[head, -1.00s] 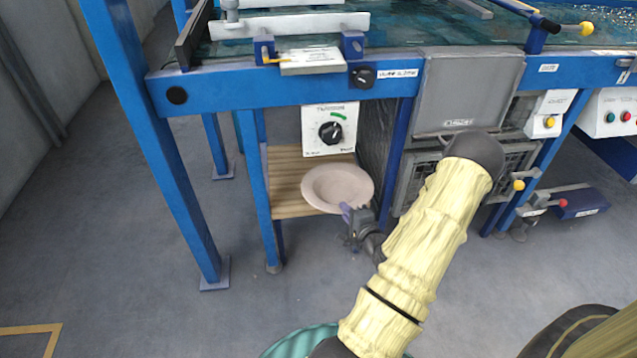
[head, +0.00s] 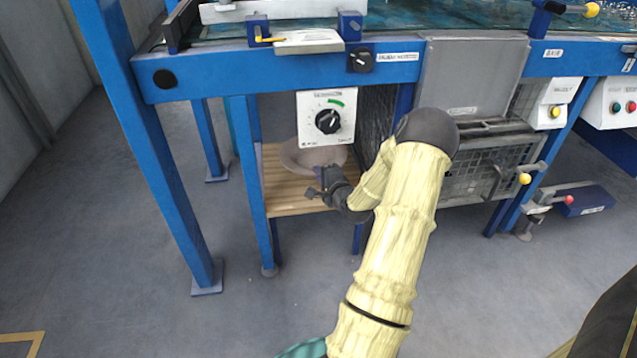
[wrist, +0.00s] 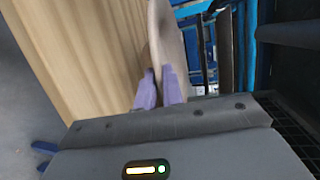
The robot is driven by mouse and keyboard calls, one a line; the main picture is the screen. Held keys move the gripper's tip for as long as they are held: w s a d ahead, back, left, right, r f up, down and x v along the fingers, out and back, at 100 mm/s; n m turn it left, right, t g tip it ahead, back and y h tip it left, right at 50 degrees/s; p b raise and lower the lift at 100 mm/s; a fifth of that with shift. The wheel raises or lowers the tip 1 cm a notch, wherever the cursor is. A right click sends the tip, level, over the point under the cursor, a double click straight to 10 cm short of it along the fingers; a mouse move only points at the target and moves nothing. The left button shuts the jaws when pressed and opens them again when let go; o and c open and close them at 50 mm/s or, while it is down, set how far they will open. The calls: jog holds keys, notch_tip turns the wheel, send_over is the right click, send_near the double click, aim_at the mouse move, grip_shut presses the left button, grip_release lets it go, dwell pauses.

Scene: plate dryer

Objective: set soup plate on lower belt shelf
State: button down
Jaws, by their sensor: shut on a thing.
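The soup plate (head: 311,158) is pinkish-beige and is over the wooden lower shelf (head: 286,195), its top partly hidden behind the white dial box. My gripper (head: 321,183) is at the plate's near right rim, reaching in over the shelf's front. In the wrist view, the purple fingertips of my gripper (wrist: 159,88) are shut on the rim of the plate (wrist: 168,45), which is seen edge-on. The wooden shelf (wrist: 80,50) fills the left of that view, close beside the plate. I cannot tell whether the plate touches the boards.
A white box with a black dial (head: 326,121) hangs just above the shelf opening. A blue post (head: 257,200) stands at the shelf's left and a dark mesh panel (head: 376,118) at its right. A grey wire-mesh basket (head: 487,172) is further right. Bare shelf shows in front of the plate.

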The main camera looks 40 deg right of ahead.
jog(key=shift+w, duration=0.1)
jog(key=shift+w, duration=0.2)
jog(key=f+b, duration=0.1)
jog(key=b, duration=0.1)
jog(key=f+b, duration=0.2)
jog(key=shift+w+d+f, duration=0.15)
jog(key=shift+w+f, duration=0.1)
jog(key=shift+w, duration=0.15)
jog(key=shift+r, duration=0.1)
jog(key=c, duration=1.5)
grip_release()
jog(key=shift+f, duration=0.2)
jog(key=shift+r, duration=0.1)
